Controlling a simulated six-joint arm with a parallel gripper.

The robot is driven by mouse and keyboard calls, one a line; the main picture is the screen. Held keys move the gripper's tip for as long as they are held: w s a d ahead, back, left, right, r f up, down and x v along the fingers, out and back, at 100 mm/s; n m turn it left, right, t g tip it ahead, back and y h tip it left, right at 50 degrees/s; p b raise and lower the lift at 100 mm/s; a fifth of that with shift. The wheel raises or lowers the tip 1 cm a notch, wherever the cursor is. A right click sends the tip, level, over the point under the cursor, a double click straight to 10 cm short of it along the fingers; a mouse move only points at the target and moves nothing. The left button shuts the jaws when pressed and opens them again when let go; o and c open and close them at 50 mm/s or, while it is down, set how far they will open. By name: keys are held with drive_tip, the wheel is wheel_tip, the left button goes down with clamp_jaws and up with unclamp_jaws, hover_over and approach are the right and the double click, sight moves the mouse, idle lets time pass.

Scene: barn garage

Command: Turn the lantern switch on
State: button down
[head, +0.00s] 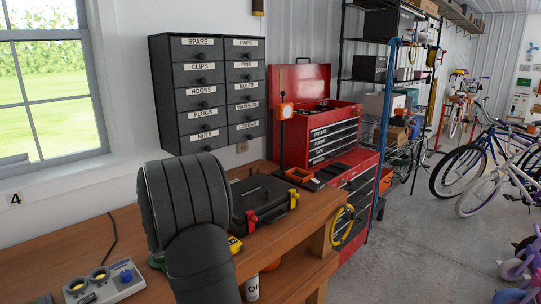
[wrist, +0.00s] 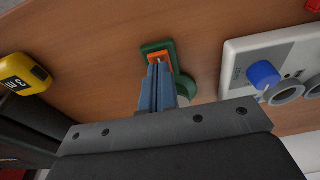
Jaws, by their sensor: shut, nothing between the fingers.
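A green object (wrist: 151,47) with a small orange piece (wrist: 161,57) in it, apparently the lantern and its switch, is on the wooden bench top in the wrist view. A grey-green round part shows beside my fingers. My gripper (wrist: 157,68) is shut and empty, its blue-grey fingertips overlapping the lower edge of the orange piece. I cannot tell whether they touch it or which way the switch is set. In the head view my arm hides almost all of the lantern, and only a green edge (head: 155,262) shows.
A grey control box (head: 103,283) with a blue knob (wrist: 264,75) is close to the right of the lantern in the wrist view. A yellow tape measure (wrist: 22,74) is to the left. A black case (head: 262,200) and orange tray (head: 299,175) are further along the bench (head: 62,243).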

drive_tip(key=shift+f, duration=0.55)
drive_tip(key=shift+r, duration=3.55)
wheel_tip(320, 180, down, 7)
drive_tip(key=shift+f, duration=0.1)
drive_tip(key=shift+r, duration=0.25)
